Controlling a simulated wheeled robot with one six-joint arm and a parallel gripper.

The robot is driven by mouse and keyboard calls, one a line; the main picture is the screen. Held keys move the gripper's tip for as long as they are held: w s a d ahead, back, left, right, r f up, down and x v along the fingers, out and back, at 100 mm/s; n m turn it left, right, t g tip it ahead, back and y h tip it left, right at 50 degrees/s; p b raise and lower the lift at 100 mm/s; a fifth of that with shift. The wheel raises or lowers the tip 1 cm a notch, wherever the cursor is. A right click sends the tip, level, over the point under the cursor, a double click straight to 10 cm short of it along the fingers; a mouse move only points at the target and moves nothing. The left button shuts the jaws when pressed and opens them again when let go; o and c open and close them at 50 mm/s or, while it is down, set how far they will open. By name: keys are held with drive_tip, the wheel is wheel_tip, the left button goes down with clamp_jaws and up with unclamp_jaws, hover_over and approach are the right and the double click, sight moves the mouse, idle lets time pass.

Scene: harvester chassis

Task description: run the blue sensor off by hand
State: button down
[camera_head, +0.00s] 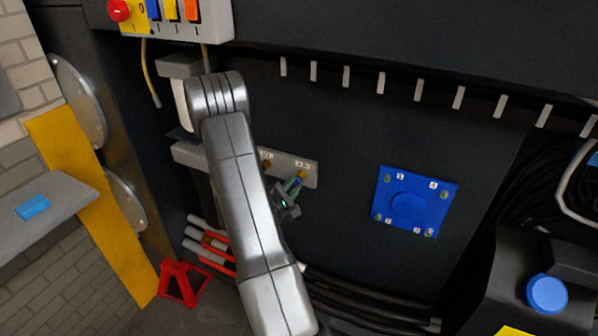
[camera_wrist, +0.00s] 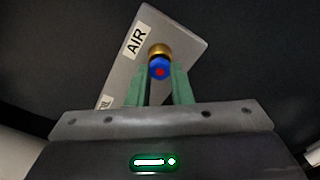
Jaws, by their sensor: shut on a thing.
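The blue sensor (camera_wrist: 159,68) is a small blue round part with a red centre. It sits against the brass fitting (camera_wrist: 160,50) next to the AIR label on the grey port bracket (camera_wrist: 185,35). My gripper (camera_wrist: 160,82) has its two green fingers shut on the sensor's sides, in line with the fitting. In the head view my gripper (camera_head: 296,185) is at the right end of the bracket (camera_head: 312,168), and the sensor is mostly hidden by the fingers. I cannot tell how far it is threaded.
A second brass fitting (camera_head: 266,164) sits left on the bracket. A blue bolted plate (camera_head: 415,200) is on the dark panel to the right. Cables (camera_head: 370,308) run below. A grey shelf (camera_head: 70,192) with a blue block (camera_head: 32,207) is at left. A red stand (camera_head: 181,284) is below.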

drive_tip(key=n, duration=0.5)
drive_tip(key=shift+s+f+n, duration=0.15)
drive_tip(key=shift+n, duration=0.25)
drive_tip(key=c, duration=1.2)
unclamp_jaws()
drive_tip(key=shift+c, duration=1.3)
drive_tip(key=shift+v, duration=1.1)
